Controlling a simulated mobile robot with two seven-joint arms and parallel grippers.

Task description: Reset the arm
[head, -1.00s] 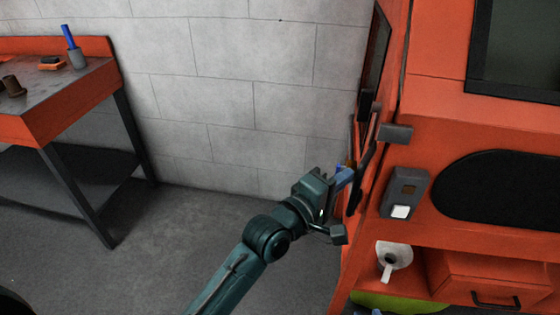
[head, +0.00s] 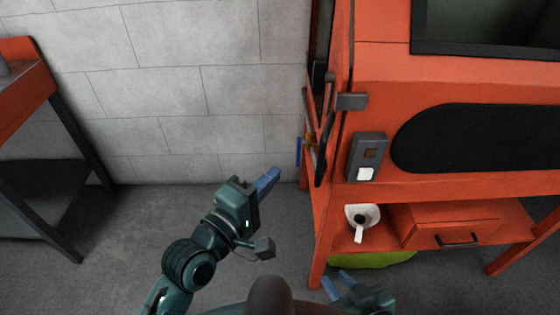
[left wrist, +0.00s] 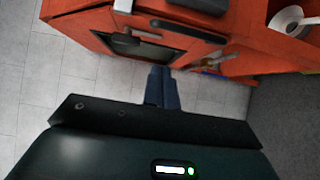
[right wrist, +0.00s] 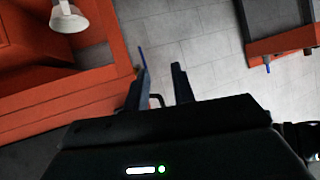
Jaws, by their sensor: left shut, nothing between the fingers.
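My left gripper (head: 268,183) is shut and empty. In the head view it is over the floor, left of the orange machine (head: 380,85) and clear of its side. In the left wrist view its blue fingers (left wrist: 162,88) are together, with the machine beyond them. My right gripper (head: 337,282) is at the bottom of the head view, in front of the machine's lower shelf. In the right wrist view its two fingers (right wrist: 159,88) are apart with nothing between them.
The machine's side carries dark handles (head: 325,140) and a blue item (head: 299,151). A grey switch box (head: 367,157) is on its front. An orange bench (head: 25,95) stands left. Open floor lies between.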

